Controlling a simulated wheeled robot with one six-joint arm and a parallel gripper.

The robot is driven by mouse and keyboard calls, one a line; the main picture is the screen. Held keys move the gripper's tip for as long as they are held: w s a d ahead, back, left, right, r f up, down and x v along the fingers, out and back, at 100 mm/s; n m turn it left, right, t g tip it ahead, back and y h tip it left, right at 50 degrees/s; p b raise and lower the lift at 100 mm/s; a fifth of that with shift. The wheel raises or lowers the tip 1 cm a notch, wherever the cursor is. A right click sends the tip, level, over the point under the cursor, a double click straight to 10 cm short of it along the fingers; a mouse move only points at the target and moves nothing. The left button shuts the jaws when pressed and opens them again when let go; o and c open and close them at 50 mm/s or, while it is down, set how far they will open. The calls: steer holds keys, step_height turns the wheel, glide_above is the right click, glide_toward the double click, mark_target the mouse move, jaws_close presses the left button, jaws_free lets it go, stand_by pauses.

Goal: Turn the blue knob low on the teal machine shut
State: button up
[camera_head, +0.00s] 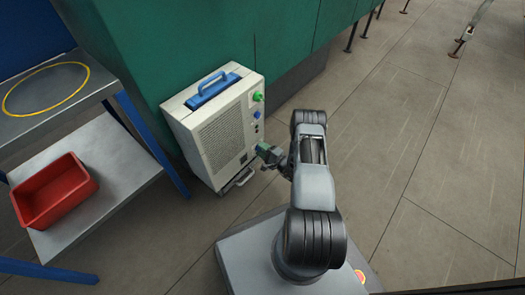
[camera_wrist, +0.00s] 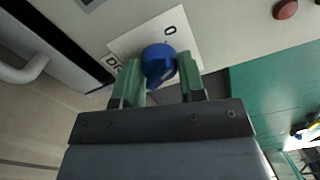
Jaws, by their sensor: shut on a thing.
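A blue knob (camera_wrist: 158,62) sits on a white label with a "0" and partly covered letters, on an off-white panel in the wrist view. My gripper (camera_wrist: 160,78) has its green fingertips on either side of the knob and is shut on it. In the head view my gripper (camera_head: 263,149) reaches the low right part of the side of an off-white machine (camera_head: 222,135) with a blue top handle. The held knob cannot be made out there. The machine stands against a large teal-green body (camera_head: 170,50).
A green knob (camera_head: 258,97) and another blue knob (camera_head: 257,114) sit higher on the machine. A pale handle (camera_head: 240,181) juts out low down. A shelf rack with a red bin (camera_head: 55,190) stands at left. The floor (camera_head: 430,170) at right is clear.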

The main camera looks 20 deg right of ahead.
steer(key=shift+w+n, duration=0.1)
steer(key=shift+n, duration=1.5)
steer(key=shift+r, duration=0.1)
steer(key=o, duration=0.9)
